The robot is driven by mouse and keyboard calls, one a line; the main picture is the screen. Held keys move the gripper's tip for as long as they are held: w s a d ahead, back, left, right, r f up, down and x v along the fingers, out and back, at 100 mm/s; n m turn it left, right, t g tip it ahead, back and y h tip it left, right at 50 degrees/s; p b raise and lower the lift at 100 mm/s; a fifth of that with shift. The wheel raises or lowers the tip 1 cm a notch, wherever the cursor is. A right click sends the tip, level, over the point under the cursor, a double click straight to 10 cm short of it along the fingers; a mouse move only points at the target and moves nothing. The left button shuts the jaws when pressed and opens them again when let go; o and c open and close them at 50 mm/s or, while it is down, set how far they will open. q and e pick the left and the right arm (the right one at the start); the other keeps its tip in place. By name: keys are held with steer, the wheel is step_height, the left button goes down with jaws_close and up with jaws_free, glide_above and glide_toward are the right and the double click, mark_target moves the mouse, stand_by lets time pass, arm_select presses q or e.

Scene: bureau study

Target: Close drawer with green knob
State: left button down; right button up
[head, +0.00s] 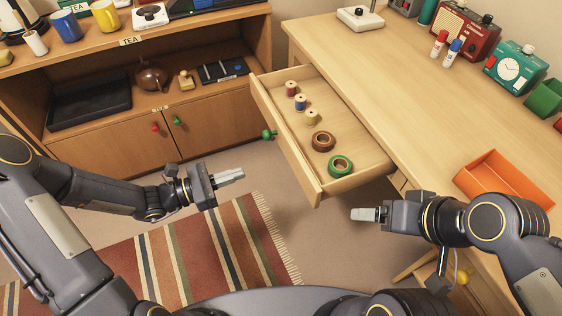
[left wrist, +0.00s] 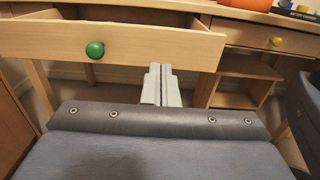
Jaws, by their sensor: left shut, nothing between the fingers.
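The drawer (head: 287,143) with the green knob (head: 268,134) is pulled out of the desk (head: 405,80). Several small spools and tape rolls lie in it. In the left wrist view the drawer front (left wrist: 150,47) fills the upper part, with the green knob (left wrist: 95,49) left of my fingers. My left gripper (head: 232,176) is shut and empty, in front of the drawer and apart from the knob in the head view. My right gripper (head: 364,214) is near the desk's front, right of the drawer's near corner. Its fingers look close together, but their gap is unclear.
An orange tray (head: 497,181) sits on the desk's near edge. A yellow knob (left wrist: 276,41) marks another drawer to the right, which looks shut. A cabinet (head: 130,135) with red and green knobs stands at left. A striped rug (head: 180,255) lies on the floor.

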mark_target(294, 156)
arm_select(q)
steer(key=b+x, duration=0.1)
steer(key=x, duration=1.2)
steer(key=shift+d, duration=0.15)
arm_select(e)
steer(key=shift+f, duration=0.7)
